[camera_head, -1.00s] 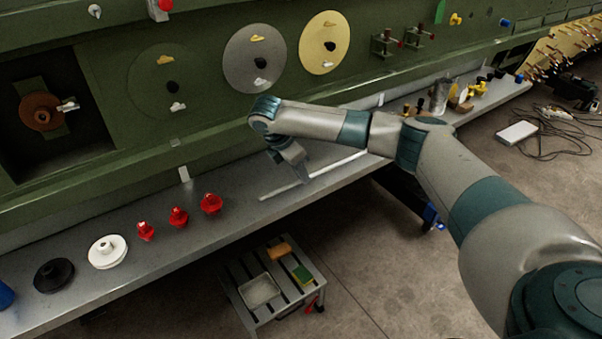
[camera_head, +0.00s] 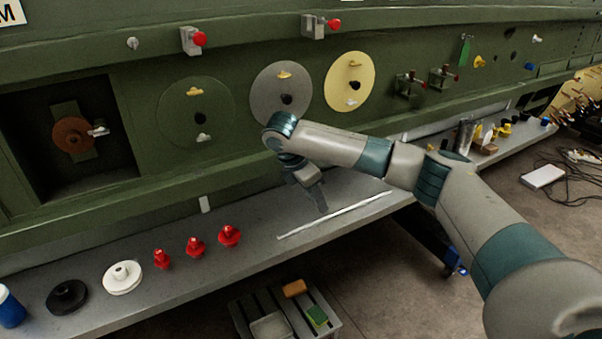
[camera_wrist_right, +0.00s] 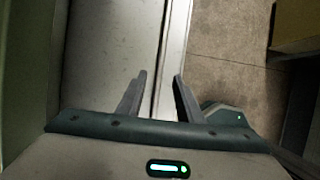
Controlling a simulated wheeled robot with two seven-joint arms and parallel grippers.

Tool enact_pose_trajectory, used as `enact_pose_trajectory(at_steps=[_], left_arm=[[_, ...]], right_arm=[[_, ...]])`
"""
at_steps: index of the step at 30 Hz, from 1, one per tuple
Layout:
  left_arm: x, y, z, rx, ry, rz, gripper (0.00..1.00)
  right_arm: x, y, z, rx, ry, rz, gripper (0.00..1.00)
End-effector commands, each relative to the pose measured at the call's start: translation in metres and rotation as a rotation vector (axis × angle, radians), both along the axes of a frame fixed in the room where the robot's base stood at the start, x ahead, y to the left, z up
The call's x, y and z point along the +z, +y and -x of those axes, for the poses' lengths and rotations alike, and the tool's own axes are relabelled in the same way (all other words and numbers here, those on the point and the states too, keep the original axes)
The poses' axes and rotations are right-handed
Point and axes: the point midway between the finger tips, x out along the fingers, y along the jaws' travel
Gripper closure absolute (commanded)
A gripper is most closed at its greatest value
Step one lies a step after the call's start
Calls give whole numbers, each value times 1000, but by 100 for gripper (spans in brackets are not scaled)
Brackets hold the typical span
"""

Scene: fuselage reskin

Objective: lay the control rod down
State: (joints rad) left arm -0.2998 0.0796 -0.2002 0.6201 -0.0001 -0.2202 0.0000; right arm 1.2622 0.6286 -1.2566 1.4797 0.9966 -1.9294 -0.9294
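The control rod (camera_head: 345,211), a thin pale rod, lies along the grey shelf (camera_head: 250,262) below the green fuselage panel, near the shelf's front edge. My right gripper (camera_head: 320,207) points down just behind and above the middle of the rod and appears apart from it. In the right wrist view its two fingers (camera_wrist_right: 158,92) are spread with a gap between them. A thin pale strip runs through that gap; I cannot tell whether it is the rod or the shelf edge. My left gripper is not in view.
Several red knobs (camera_head: 195,247), a white flanged disc (camera_head: 122,278) and a black disc (camera_head: 67,297) stand on the shelf at left. Small parts and a metal cup (camera_head: 466,134) stand at its right end. A slatted stand (camera_head: 248,318) is on the floor in front.

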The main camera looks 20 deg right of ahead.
Motion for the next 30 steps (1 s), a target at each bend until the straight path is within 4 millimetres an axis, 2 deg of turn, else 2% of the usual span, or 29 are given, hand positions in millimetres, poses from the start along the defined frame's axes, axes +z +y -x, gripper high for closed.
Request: enact_pose_trajectory(at_steps=[5,6,15,21,30], left_arm=[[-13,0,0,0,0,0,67],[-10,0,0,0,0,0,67],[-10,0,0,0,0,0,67],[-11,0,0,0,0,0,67],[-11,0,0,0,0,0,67]], right_arm=[[32,16,0,4,-4,-1,67],[42,17,0,3,-5,2,67],[84,35,1,2,-4,2,67],[104,44,2,2,-2,1,67],[112,47,3,0,-1,1,67]])
